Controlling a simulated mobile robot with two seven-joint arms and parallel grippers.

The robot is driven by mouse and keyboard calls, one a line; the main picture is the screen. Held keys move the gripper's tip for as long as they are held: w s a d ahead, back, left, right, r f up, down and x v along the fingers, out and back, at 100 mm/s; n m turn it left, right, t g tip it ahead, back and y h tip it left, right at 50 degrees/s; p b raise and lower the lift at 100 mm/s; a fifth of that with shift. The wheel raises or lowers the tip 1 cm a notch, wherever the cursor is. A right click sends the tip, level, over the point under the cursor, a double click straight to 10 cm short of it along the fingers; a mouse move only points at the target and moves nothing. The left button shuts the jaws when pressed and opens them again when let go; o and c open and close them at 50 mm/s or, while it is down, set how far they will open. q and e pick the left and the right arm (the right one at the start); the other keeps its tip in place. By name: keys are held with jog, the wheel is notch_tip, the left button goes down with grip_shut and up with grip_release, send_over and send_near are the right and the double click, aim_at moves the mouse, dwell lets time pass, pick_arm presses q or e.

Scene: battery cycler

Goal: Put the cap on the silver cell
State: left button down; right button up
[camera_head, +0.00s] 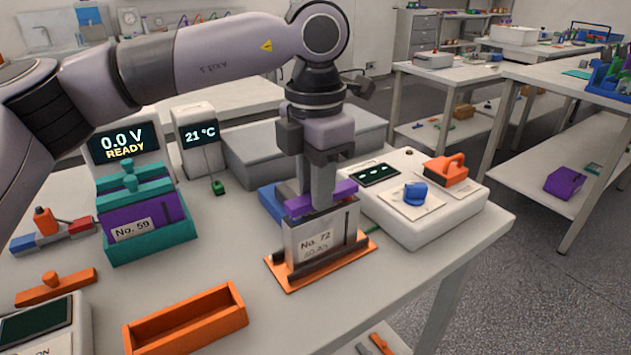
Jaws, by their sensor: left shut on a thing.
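The silver cell (306,246), labelled "No. 72", stands upright in a dark holder on an orange base plate (287,279) near the table's right side. A purple cap (340,192) is at the cell's top edge, directly over it and roughly level. I cannot tell whether the cap is seated or just above the cell. My left gripper (318,190) points straight down and is shut on the cap; its fingers hide the cap's middle. My right gripper is out of view.
A white instrument (420,228) with a blue knob and an orange handle stands close on the right. A teal and purple cell, No. 59 (150,225), stands left. An empty orange tray (186,322) lies in front. A blue object (268,202) is behind the gripper.

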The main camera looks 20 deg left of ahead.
pick_arm(q)
jog(key=shift+f+b, duration=0.35)
jog(key=shift+f, duration=0.1)
dwell(0.5)
dwell(0.3)
jog(key=shift+c, duration=2)
grip_release()
jog(key=shift+r, duration=0.1)
jog(key=shift+r+p, duration=2.7)
jog(key=shift+r, duration=0.8)
grip_shut()
